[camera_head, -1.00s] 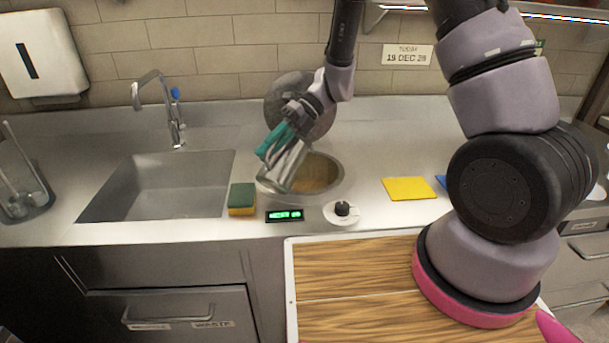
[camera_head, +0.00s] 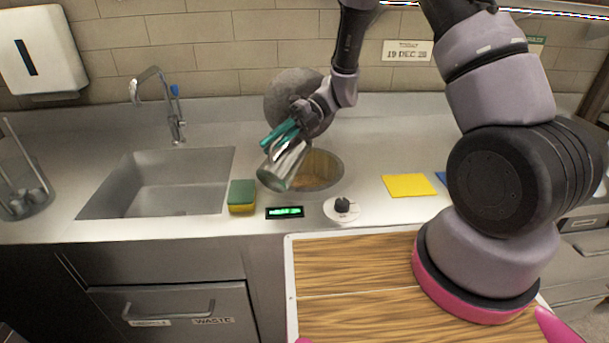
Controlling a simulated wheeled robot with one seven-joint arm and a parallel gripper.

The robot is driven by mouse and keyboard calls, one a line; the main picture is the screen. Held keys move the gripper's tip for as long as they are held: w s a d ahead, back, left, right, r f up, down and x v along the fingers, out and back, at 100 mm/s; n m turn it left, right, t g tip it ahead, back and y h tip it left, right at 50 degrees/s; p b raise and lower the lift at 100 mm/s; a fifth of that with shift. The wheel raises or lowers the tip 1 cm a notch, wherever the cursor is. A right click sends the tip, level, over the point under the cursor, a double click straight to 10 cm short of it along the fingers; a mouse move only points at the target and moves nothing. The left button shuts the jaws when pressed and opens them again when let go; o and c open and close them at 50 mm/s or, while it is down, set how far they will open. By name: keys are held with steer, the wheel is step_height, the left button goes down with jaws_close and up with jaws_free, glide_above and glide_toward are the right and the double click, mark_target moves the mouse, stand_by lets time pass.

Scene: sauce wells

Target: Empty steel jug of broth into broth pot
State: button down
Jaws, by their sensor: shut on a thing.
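The steel jug (camera_head: 284,166) has a shiny body and a teal handle (camera_head: 281,134). It hangs tilted over the left rim of the round broth pot (camera_head: 324,168), which is sunk in the counter. The jug's lower end points down and left; I cannot tell whether broth is running from it. Brownish broth shows inside the pot, partly hidden by the jug. My gripper (camera_head: 300,120) is shut on the jug at its handle, above and behind the pot's left side.
A round grey lid (camera_head: 284,88) stands behind my gripper. The sink (camera_head: 165,185) is left, a yellow cloth (camera_head: 409,186) right.

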steer(key=shift+w+d+m+g+y+p, duration=0.15)
steer(key=shift+w+d+g+y+p, duration=0.15)
steer(key=shift+w+d, duration=0.3)
steer(key=shift+w+d+m+g+y+p, duration=0.2)
steer(key=shift+w+d+y, duration=0.15)
steer(key=shift+w, duration=0.45)
steer(key=shift+w+d+r+m+g+y+p, duration=0.3)
steer(key=shift+w+d+r+g+y, duration=0.2)
steer(key=shift+w, duration=0.2)
steer(key=shift+w+d+r+m+g+y+p, duration=0.15)
steer(key=shift+w+d+r+g+y+p, duration=0.2)
steer(key=shift+w+d+r+g+y, duration=0.25)
steer(key=w, duration=0.1)
steer(key=w+d+y+p, duration=0.1)
steer(key=w+r+m+y, duration=0.1)
steer(key=shift+d+g, duration=0.25)
steer(key=shift+g, duration=0.05)
stand_by(0.4)
